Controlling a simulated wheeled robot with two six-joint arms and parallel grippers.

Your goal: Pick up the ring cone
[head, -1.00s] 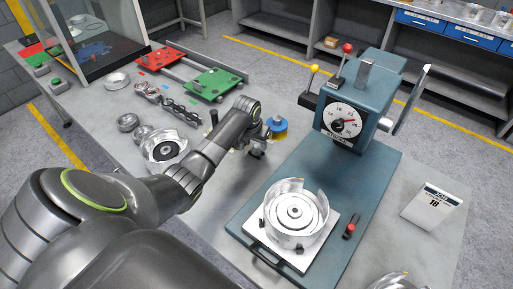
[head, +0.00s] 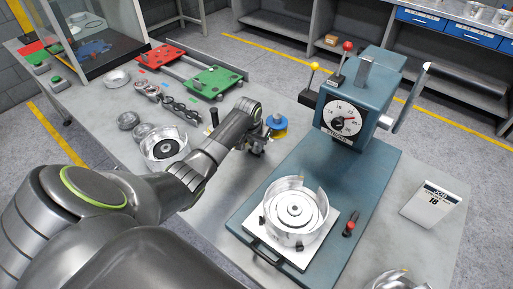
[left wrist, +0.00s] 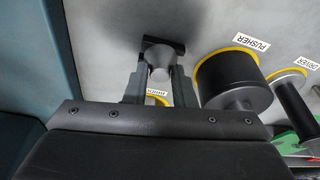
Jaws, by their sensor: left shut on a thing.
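The ring cone (left wrist: 159,64) appears as a small grey tapered piece between my left fingertips in the left wrist view. My left gripper (left wrist: 160,78) is shut on it, one finger on each side. A dark bar shows at the cone's far end; I cannot tell whether the cone is clear of the bench. In the head view my left gripper (head: 259,149) is low over the bench, left of the blue press, and its wrist hides most of the cone. My right gripper is not in view.
The pusher (left wrist: 229,78), a dark cylinder on a yellow ring, stands close beside my left gripper. The driver (left wrist: 292,101) is beyond it. The blue press (head: 357,100) holds a silver drum (head: 295,212) on its base. A clutch pallet (head: 213,82) lies farther back.

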